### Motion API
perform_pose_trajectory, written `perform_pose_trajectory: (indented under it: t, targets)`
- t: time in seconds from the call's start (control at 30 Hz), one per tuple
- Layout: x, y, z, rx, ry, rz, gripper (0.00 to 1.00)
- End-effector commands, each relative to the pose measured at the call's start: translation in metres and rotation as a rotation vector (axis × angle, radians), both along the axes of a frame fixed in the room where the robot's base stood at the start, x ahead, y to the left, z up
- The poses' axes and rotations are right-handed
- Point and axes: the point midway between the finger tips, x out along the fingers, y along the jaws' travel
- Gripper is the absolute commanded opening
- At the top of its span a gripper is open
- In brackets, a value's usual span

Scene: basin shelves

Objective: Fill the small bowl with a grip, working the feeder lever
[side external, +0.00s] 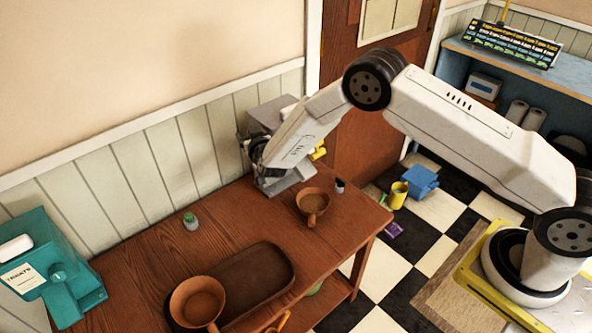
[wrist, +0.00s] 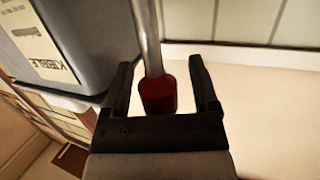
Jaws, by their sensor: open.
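My gripper (wrist: 161,70) is open in the wrist view, with a finger on each side of the red knob (wrist: 158,96) of a metal lever. Gaps show between knob and fingers. The lever is beside a grey feeder (wrist: 85,45) labelled KIBBLE. In the side view the feeder (side external: 271,114) stands at the table's back, partly hidden by my arm; gripper and knob are hard to make out there. A brown bowl with a handle (side external: 313,203) stands in front of the feeder, right of centre.
A teal dispenser (side external: 50,272) stands at the table's left. A dark tray (side external: 284,262) lies in the middle front. A small green-topped jar (side external: 191,222) and a small dark-and-white cup (side external: 339,186) stand on the table. The table between the jar and the tray is clear.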

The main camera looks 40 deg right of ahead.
Motion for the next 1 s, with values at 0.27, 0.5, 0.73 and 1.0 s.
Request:
perform_pose_trajectory:
  t: [0.27, 0.5, 0.73, 1.0]
  targets:
    - [-0.014, 0.005, 0.003, 0.000, 0.000, 0.001, 0.76]
    - [-0.036, 0.013, 0.008, 0.000, 0.001, 0.001, 0.76]
    - [-0.058, 0.020, 0.012, -0.001, 0.000, 0.002, 0.76]
    - [-0.071, 0.023, 0.015, 0.001, 0.000, 0.001, 0.76]
